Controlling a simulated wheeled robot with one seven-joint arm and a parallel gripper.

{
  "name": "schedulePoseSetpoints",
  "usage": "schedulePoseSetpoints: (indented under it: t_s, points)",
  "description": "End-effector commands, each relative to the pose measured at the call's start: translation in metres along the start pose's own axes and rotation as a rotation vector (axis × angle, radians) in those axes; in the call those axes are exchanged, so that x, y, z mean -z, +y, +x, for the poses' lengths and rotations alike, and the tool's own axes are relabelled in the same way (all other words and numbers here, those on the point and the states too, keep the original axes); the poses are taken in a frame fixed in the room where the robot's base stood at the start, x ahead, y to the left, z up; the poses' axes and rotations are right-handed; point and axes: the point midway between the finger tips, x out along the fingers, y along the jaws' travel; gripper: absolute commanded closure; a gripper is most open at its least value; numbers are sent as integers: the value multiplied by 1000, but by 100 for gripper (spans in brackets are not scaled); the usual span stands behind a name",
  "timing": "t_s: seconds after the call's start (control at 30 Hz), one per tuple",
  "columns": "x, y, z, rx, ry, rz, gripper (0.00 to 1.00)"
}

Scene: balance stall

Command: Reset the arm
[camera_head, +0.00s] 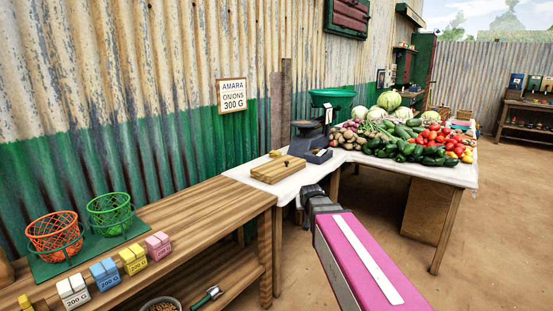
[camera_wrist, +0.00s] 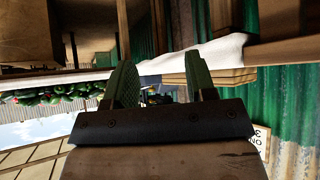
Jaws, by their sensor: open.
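My arm, pink with a white stripe, reaches in from the lower right of the head view. My gripper (camera_head: 311,192) is at its far end, in front of the white-covered table's near edge. In the wrist view my gripper (camera_wrist: 160,75) has its two green-faced fingers well apart, with nothing between them. That view is turned over, with sky at the lower left. A wooden block board (camera_head: 278,170) lies on the white cloth (camera_head: 240,172), beyond my gripper. It also shows in the wrist view, behind the right finger (camera_wrist: 235,76).
A dark scale (camera_head: 318,155) stands beside the board, near heaped vegetables (camera_head: 420,140). On the left bench (camera_head: 190,212) are an orange basket (camera_head: 54,234), a green basket (camera_head: 110,212) and several weights (camera_head: 105,272). A sign (camera_head: 232,95) hangs on the wall. Open ground lies right.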

Motion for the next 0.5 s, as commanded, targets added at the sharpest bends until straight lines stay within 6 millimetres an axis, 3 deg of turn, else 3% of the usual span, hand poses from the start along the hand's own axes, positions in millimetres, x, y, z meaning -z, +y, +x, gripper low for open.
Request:
schedulePoseSetpoints:
  t_s: [0.2, 0.3, 0.4, 0.5]
  points:
    - [-129, 34, -3, -14, -348, 13, 49]
    - [-183, 44, -13, -6, -508, 18, 49]
    - [-222, 50, -24, 7, -632, 24, 49]
    - [-247, 53, -32, 19, -713, 27, 49]
